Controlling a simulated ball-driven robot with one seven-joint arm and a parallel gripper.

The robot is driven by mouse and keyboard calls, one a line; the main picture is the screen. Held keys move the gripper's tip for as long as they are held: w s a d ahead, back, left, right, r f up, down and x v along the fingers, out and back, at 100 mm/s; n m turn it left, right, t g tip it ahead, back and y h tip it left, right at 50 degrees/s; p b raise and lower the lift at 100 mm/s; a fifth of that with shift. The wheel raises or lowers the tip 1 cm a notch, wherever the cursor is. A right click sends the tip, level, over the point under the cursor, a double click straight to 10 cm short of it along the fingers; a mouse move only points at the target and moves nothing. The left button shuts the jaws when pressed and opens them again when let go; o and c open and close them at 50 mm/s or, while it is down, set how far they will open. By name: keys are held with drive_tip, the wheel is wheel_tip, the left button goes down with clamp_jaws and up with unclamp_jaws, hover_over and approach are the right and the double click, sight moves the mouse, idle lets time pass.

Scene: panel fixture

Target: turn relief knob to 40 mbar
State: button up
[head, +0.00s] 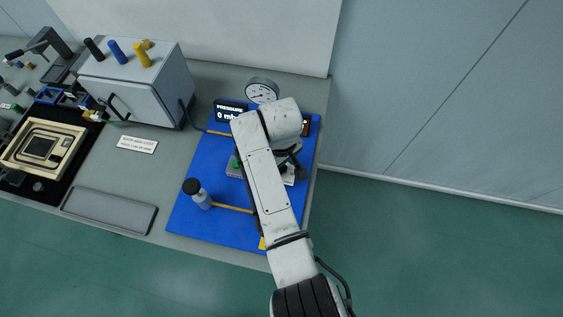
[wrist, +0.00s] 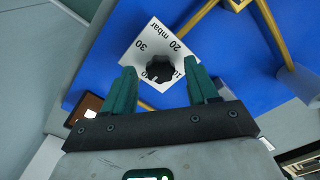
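The relief knob (wrist: 160,69) is a black lobed knob on a white dial plate (wrist: 143,37) in the wrist view. The plate reads 30 and 20 mbar; other numbers beside the knob are partly covered. The knob's pointer direction cannot be made out. My gripper (wrist: 160,68) is open, its two green fingers on either side of the knob in the picture. I cannot tell whether they touch it. In the head view my arm hides the knob. The pressure display (head: 229,112) starts with 0 mb, its rest hidden by my arm.
A round gauge (head: 262,90) stands at the back of the blue panel (head: 205,165). A grey box (head: 138,85) with colored handles stands to the left. The shallow grey tray (head: 108,211) is empty.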

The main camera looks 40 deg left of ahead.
wheel_tip(320, 180, up, 11)
drive_tip(key=b, duration=0.1)
idle(0.7)
drive_tip(key=shift+f, duration=0.1)
drive_tip(key=d+f+m+b, duration=0.1)
drive_tip(key=d+f+m, duration=0.25)
drive_tip(key=d, duration=0.55)
drive_tip(key=d+f+m+y+b, duration=0.15)
drive_tip(key=d+f, duration=0.35)
drive_tip(key=d, duration=0.5)
drive_tip(key=d+f+m+h, duration=0.1)
drive_tip(key=d+f+m, duration=0.25)
drive_tip(key=d, duration=0.55)
drive_tip(key=s+d+m+b, duration=0.1)
drive_tip(key=s+d+m, duration=0.3)
drive_tip(key=s+d, duration=0.4)
drive_tip(key=s+d+f+m+t+b, duration=0.1)
drive_tip(key=s+d+m, duration=0.4)
drive_tip(key=s+d, duration=0.4)
drive_tip(key=d, duration=0.6)
drive_tip(key=shift+d, duration=0.4)
